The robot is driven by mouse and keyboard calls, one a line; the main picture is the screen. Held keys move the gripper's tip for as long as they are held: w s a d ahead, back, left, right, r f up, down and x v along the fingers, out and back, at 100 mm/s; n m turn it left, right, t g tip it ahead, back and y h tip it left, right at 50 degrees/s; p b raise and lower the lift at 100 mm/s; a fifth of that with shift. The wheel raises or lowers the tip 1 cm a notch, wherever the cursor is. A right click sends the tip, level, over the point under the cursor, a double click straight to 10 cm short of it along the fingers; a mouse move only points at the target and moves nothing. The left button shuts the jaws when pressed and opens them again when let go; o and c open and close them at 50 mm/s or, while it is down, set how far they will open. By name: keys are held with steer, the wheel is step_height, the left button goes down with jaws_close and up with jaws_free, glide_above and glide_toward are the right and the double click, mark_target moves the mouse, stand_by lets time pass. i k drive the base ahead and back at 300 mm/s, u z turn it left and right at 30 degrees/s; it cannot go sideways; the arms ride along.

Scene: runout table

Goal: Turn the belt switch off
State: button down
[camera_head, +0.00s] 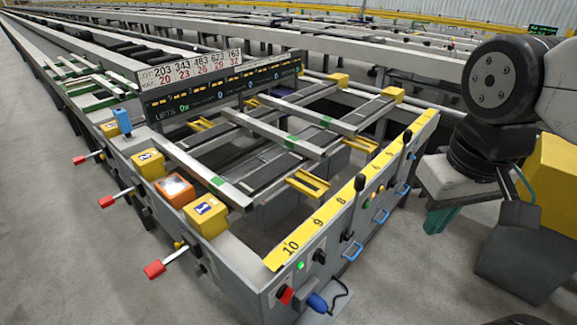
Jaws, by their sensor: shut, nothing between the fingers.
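The runout table's front panel (330,238) carries black-knobbed levers, one (360,184) near the middle and one (407,137) farther back, both standing upright. At the near corner are a lit green lamp (300,266), a black knob (320,256) and a red button (286,295). No label I can read shows which control is the belt switch. My gripper (438,220), with dark teal fingers, hangs at the right, apart from the panel and touching no control. It appears shut and empty, partly hidden by my wrist.
A yellow strip (290,246) with numbers runs along the panel top. Blue handles (352,251) stick out of its side, and a blue plug (317,302) with a black cable sits low. Red-tipped levers (154,269) project at left. Grey floor (410,285) is clear before the panel.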

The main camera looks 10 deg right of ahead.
mark_target(285, 293)
steer(key=z, duration=2.2)
steer(key=k, duration=1.3)
steer(key=u, duration=2.2)
